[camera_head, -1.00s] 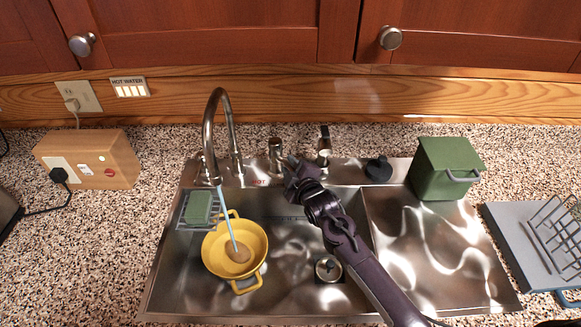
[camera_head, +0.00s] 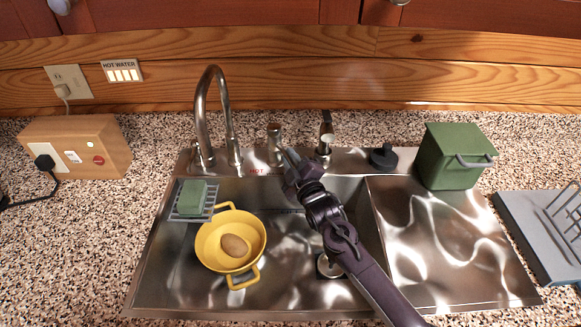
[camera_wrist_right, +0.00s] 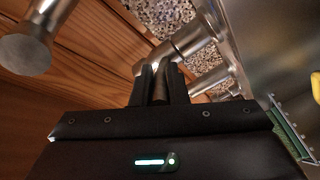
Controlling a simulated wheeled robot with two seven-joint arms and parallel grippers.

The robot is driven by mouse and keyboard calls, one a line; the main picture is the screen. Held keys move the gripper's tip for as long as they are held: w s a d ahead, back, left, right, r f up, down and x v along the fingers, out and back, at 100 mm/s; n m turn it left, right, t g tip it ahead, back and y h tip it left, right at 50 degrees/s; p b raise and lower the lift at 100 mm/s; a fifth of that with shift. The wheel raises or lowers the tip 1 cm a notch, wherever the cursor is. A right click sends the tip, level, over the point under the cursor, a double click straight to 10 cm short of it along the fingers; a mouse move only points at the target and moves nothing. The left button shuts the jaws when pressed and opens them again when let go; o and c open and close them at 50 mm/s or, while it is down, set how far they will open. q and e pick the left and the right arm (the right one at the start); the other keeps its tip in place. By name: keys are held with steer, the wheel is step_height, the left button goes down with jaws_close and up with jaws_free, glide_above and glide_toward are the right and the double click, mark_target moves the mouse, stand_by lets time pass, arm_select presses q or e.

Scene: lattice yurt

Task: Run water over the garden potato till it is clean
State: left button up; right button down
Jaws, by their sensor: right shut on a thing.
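The brown potato (camera_head: 235,246) lies in a yellow two-handled basin (camera_head: 204,248) in the left part of the sink. The curved faucet (camera_head: 212,105) stands behind it, and no water stream shows from its spout. My right gripper (camera_head: 288,158) is at the back rim of the sink, shut on the metal tap handle (camera_head: 275,133) by the HOT mark. In the right wrist view its fingers (camera_wrist_right: 161,82) close around a metal lever, and metal tap parts (camera_wrist_right: 185,42) show beyond. The fingers partly hide the lever. My left gripper is not in view.
A green sponge (camera_head: 193,196) sits on a wire rack left of the basin. A second fitting (camera_head: 326,135), a black stopper (camera_head: 383,157) and a green bin (camera_head: 452,160) stand to the right. A wooden box (camera_head: 75,146) is at left, a grey dish rack (camera_head: 535,230) at right.

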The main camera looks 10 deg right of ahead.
stand_by(0.4)
steer(key=c, duration=1.4)
jaws_free()
steer(key=shift+s+f, duration=0.1)
steer(key=shift+s+d+f, duration=0.1)
steer(key=shift+s+f, duration=0.05)
steer(key=shift+s, duration=0.2)
steer(key=s+d+b, duration=0.1)
steer(key=s, duration=0.5)
steer(key=shift+s+d+b, duration=0.15)
steer(key=shift+s+b, duration=0.25)
